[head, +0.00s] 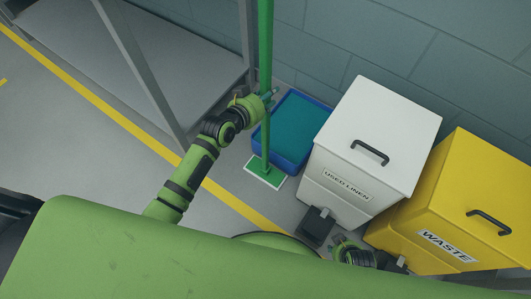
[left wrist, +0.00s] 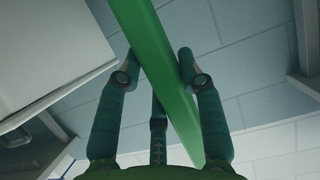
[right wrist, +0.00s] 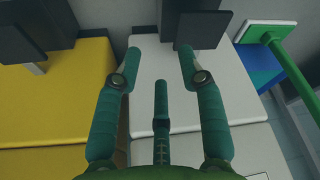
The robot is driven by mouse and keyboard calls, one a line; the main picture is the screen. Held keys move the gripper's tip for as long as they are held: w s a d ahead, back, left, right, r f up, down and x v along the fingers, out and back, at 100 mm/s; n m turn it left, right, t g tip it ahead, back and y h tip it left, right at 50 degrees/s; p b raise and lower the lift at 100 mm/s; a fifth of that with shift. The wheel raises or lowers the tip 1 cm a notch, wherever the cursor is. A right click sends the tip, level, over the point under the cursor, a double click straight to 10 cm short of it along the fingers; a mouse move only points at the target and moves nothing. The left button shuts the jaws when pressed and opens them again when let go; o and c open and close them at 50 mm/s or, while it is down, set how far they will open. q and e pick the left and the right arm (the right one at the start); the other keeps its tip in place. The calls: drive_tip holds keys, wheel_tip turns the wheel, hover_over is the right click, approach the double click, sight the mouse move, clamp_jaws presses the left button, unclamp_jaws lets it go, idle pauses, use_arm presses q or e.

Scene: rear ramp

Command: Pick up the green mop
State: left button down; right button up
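The green mop (head: 265,45) stands upright, its long handle running out of the top of the head view. Its flat green foot with a pale edge (head: 265,172) is on the floor. My left gripper (head: 269,97) is at the handle, partway up. In the left wrist view the handle (left wrist: 160,50) runs slanted between the spread fingers, close to both tips; I cannot tell whether they touch it. My right gripper (right wrist: 160,50) is open and empty, low by the bins. The mop foot also shows in the right wrist view (right wrist: 264,30).
A blue tray (head: 290,130) lies behind the mop. The white used linen bin (head: 380,125) and yellow waste bin (head: 465,190) stand to the right, with black pedals in front. A grey metal frame (head: 135,65) is on the left. Clear floor lies at the left.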

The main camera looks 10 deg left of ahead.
sight(264, 38)
use_arm(q)
drive_tip(key=shift+w+r, duration=0.15)
drive_tip(key=shift+r, duration=0.1)
drive_tip(key=shift+r, duration=0.1)
wheel_tip(264, 38, up, 16)
drive_tip(key=p, duration=0.4)
drive_tip(key=shift+f+p, duration=0.25)
drive_tip(key=shift+p, duration=0.1)
drive_tip(key=shift+r, duration=0.8)
drive_tip(key=shift+r+p, duration=0.4)
drive_tip(key=shift+r, duration=0.05)
drive_tip(key=shift+r+p, duration=0.9)
drive_tip(key=shift+p, duration=0.2)
use_arm(e)
drive_tip(key=shift+w+d+r+t, duration=0.25)
drive_tip(key=shift+d+r+t, duration=0.1)
drive_tip(key=shift+r+t, duration=0.25)
drive_tip(key=shift+w+d+r+t, duration=0.25)
drive_tip(key=shift+d+r+t, duration=0.1)
drive_tip(key=shift+r+t, duration=0.2)
drive_tip(key=shift+s+f, duration=0.1)
